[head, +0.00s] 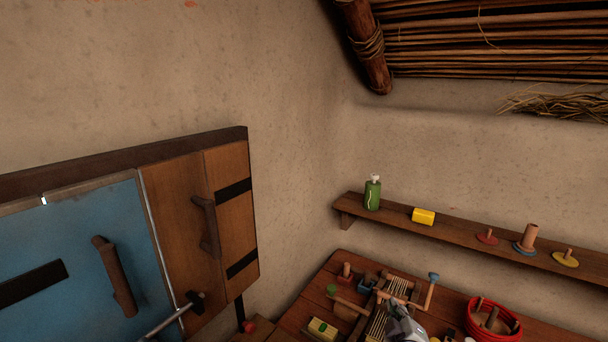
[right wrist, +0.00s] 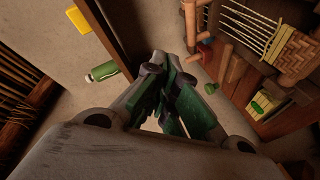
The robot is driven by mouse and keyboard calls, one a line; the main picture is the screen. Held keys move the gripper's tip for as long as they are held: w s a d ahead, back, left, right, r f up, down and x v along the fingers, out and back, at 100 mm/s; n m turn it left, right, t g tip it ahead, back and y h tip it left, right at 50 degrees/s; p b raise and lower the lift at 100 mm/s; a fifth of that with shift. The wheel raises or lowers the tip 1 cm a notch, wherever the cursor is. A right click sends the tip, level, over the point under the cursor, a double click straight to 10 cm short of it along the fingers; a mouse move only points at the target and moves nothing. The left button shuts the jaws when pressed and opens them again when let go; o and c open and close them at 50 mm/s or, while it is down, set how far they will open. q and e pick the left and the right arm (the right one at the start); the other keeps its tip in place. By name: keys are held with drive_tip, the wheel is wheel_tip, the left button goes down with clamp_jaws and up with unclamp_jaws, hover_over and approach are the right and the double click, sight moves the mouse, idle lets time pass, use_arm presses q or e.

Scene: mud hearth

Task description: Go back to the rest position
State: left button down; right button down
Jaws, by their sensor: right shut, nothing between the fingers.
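My right gripper (head: 405,325) shows at the bottom edge of the head view, above the wooden table (head: 318,283) and in front of the items on it. In the right wrist view my right gripper (right wrist: 178,78) has its dark green finger pads together, with nothing between them. The rest of my right arm is out of the head view. My left gripper does not show.
A blue and wooden cabinet (head: 95,240) with handles stands at the left. A wall shelf (head: 460,232) holds a green bottle (head: 372,193), a yellow block (head: 423,216) and small pegged discs. A red basket (head: 493,320) and woven items crowd the table.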

drive_tip(key=s+a+f+m+g+y, duration=0.15)
drive_tip(key=s+f+g, duration=0.25)
drive_tip(key=s, duration=0.4)
drive_tip(key=s+f+m+g+y, duration=0.1)
drive_tip(key=s+f+m+g, duration=0.3)
drive_tip(key=s, duration=0.3)
drive_tip(key=s+a+f+m+g+y, duration=0.1)
drive_tip(key=s+f+g, duration=0.2)
drive_tip(key=s+f, duration=0.35)
drive_tip(key=s+f+g, duration=0.1)
drive_tip(key=s+f, duration=0.1)
drive_tip(key=f, duration=1.4)
drive_tip(key=s+f+g, duration=0.1)
drive_tip(key=s+f, duration=0.1)
drive_tip(key=f, duration=1.4)
drive_tip(key=s+d+f, duration=0.2)
drive_tip(key=s+f, duration=0.7)
drive_tip(key=s, duration=0.2)
drive_tip(key=s+d+f+g, duration=0.1)
drive_tip(key=s+d+f, duration=0.1)
drive_tip(key=s+f, duration=0.8)
drive_tip(key=shift+s+d+f, duration=0.2)
drive_tip(key=shift+s+d, duration=0.05)
drive_tip(key=shift+s, duration=0.45)
drive_tip(key=shift+n+h, duration=0.25)
